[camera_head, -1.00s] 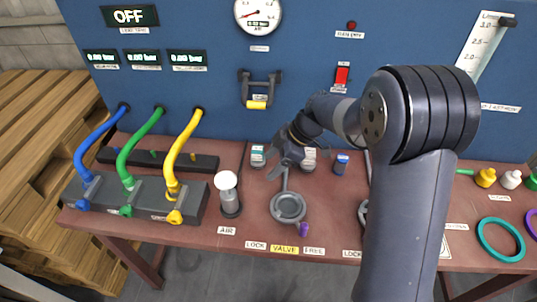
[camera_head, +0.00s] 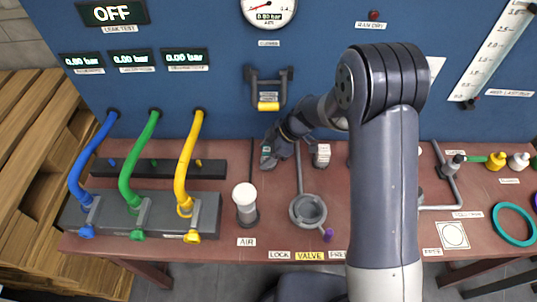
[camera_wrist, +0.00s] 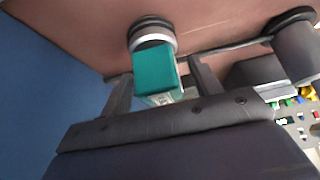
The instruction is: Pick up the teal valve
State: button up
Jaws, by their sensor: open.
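The teal valve (camera_wrist: 155,70) shows in the wrist view as a teal block with a pale label on its side and a white and black round part at its far end. My gripper (camera_wrist: 161,76) is open, with one finger at each side of the teal block in the picture. I cannot tell whether either finger touches it.
A white-labelled block (camera_head: 321,155) stands close to the right of my gripper. A grey round cup (camera_head: 308,210) and a white-topped cylinder (camera_head: 246,203) stand nearer the front. The blue panel (camera_head: 225,110) rises behind, with a yellow-gripped handle (camera_head: 268,103).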

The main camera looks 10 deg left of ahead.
jog(key=shift+a+f, duration=0.25)
jog(key=shift+f, duration=0.15)
jog(key=c, duration=1.3)
jog(key=shift+r, duration=0.1)
jog(key=shift+r+b, duration=0.5)
jog(key=d, duration=0.2)
jog(key=w+d+b, duration=0.1)
jog(key=d, duration=0.2)
jog(key=w+d+b, duration=0.1)
jog(key=d, duration=0.2)
jog(key=shift+r, duration=0.15)
notch_tip(320, 180, up, 14)
jog(key=shift+s+a+f+b, duration=0.1)
jog(key=shift+f+b, duration=0.1)
jog(key=shift+b, duration=0.5)
